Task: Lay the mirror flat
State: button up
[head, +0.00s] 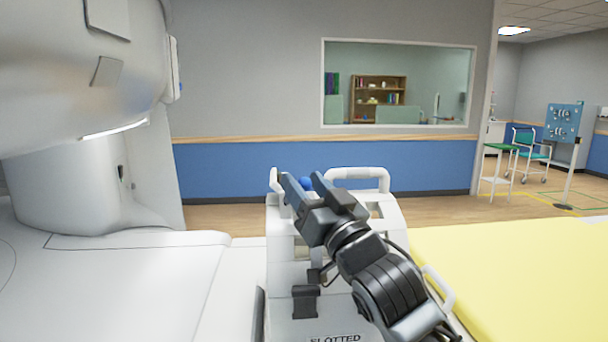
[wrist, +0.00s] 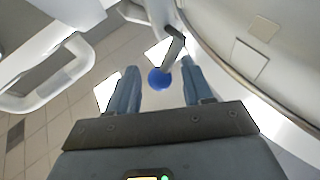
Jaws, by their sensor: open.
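A blue ball-shaped knob (wrist: 159,78) shows in the wrist view between the two fingers of my gripper (wrist: 160,84), with clear gaps on both sides. A dark grey bar (wrist: 174,48) comes close to the knob from above; whether they join is hard to tell. My gripper is open and holds nothing. It is over a white slotted frame (head: 282,248) with raised handles. I cannot make out the mirror's face or its tilt; my arm hides part of the frame.
A large white scanner body (head: 80,70) rises at the left. A white bed surface (head: 130,290) is below it, left of the frame. A yellow pad (head: 520,285) lies at the right. A white loop handle (wrist: 50,85) is left of my gripper in the wrist view.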

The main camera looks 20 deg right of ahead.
jog(key=shift+w+r, duration=0.15)
jog(key=shift+w, duration=0.2)
jog(key=c, duration=0.9)
jog(key=shift+n, duration=0.3)
jog(key=shift+r+n+y, duration=0.1)
jog(key=shift+n+y, duration=0.2)
jog(key=n+g, duration=0.1)
jog(key=a+n+b, duration=0.1)
jog(key=n, duration=0.1)
jog(key=n+g+y, duration=0.1)
jog(key=shift+w+a+r+g, duration=0.2)
jog(key=shift+w+r+g, duration=0.1)
jog(key=shift+r, duration=0.1)
jog(key=shift+w+a+r+n+g, duration=0.1)
jog(key=shift+a+n+g, duration=0.25)
jog(key=shift+n, duration=0.35)
jog(key=shift+w+a+n+g, duration=0.15)
jog(key=shift+n+g, duration=0.3)
jog(key=shift+n, duration=0.25)
jog(key=shift+a+r+n+g, duration=0.1)
jog(key=shift+a+n+g, duration=0.25)
jog(key=shift+n, duration=0.35)
